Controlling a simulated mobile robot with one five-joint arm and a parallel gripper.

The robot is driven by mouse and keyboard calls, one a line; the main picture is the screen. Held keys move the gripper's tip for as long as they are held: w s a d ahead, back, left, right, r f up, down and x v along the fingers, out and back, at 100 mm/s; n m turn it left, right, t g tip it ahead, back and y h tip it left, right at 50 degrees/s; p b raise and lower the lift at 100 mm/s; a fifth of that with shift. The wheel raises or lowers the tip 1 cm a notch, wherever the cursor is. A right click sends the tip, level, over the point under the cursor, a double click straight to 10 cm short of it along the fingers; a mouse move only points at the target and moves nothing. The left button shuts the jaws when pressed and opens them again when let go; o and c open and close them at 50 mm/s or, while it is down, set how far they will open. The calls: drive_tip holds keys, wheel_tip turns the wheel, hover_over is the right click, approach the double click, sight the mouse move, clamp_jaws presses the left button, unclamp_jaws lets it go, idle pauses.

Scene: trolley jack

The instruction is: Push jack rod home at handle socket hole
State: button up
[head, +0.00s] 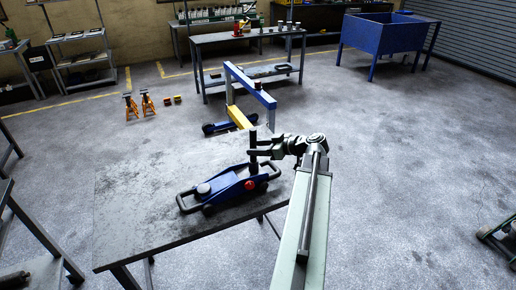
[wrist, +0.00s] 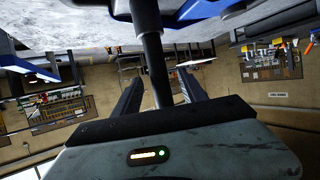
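The blue trolley jack (head: 228,186) lies on the grey worktable, with a round saddle, a red knob at its right end and a looped handle at each end. A dark rod (head: 253,139) stands upright above the jack's right end. Its lower end meets the jack there, but I cannot tell how deep it sits in the socket hole, which is hidden. My gripper (head: 257,147) reaches in from the right at the rod. In the wrist view, the rod (wrist: 153,55) passes between the two parted fingers, which look open around it.
The worktable (head: 130,195) has bare room left of the jack. Behind it stand a blue and yellow frame (head: 266,98), orange stands (head: 147,104), a shelf bench (head: 240,38) and a blue bin table (head: 385,35). Open floor lies to the right.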

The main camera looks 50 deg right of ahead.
drive_tip(key=p+v, duration=0.3)
drive_tip(key=v, duration=0.5)
drive_tip(key=shift+w+a+f, duration=0.1)
drive_tip(key=shift+f, duration=0.05)
idle(0.4)
